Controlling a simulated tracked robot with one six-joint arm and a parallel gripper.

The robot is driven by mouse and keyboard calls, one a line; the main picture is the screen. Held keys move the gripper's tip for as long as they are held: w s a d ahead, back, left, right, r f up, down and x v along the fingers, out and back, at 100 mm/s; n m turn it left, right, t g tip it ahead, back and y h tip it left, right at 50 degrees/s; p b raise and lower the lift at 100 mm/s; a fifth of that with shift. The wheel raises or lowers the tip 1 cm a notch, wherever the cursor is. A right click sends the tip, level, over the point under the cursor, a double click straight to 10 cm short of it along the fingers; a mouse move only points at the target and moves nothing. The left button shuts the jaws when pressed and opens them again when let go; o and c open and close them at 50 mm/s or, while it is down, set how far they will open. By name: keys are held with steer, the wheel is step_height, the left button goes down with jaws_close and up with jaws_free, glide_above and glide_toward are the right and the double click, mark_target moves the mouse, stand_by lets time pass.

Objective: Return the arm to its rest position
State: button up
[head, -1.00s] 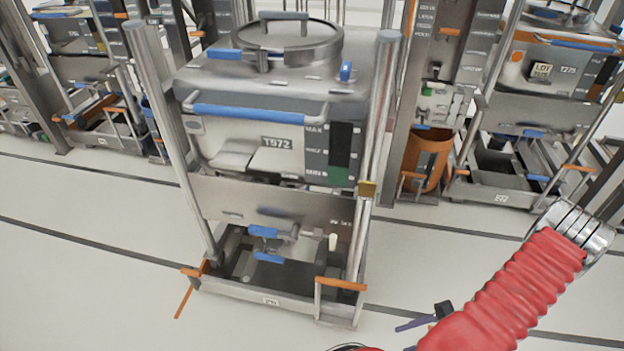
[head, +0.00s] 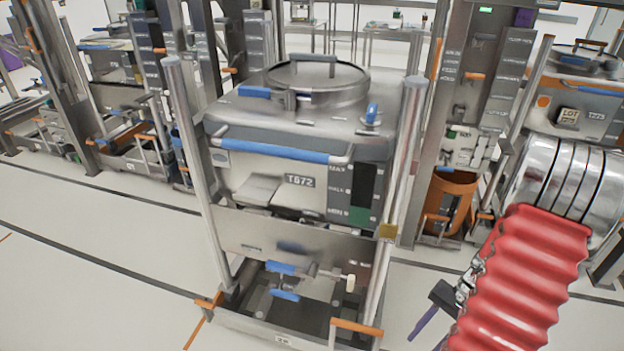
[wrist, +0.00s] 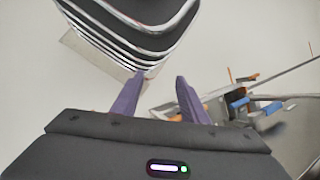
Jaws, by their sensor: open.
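My arm with its red ribbed sleeve (head: 525,275) and silver ringed joint (head: 565,185) is at the right of the head view. My gripper (head: 424,322), with a dark body and purple fingers, hangs low beside the sleeve, partly hidden by it. In the wrist view the two purple fingers of my gripper (wrist: 160,76) are apart with nothing between them.
The bin stands in a wheeled steel frame (head: 408,175) with orange-handled corners. More framed bins (head: 590,100) and an orange bucket (head: 452,200) stand behind. White floor (head: 110,250) with dark lines is open at the left and front.

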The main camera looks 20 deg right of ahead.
steer(key=w+a+r+n+t+h, duration=0.3)
steer(key=a+r+n, duration=0.3)
steer(key=a+r, duration=0.7)
steer(key=w+a+r+n+t+h, duration=0.3)
steer(key=a+r+n, duration=0.3)
steer(key=a+r, duration=0.7)
step_height(320, 180, up, 5)
steer(key=shift+a+f+h, duration=0.15)
steer(key=shift+a+h, duration=0.15)
steer(key=shift+a, duration=0.05)
steer(key=shift+c, duration=0.4)
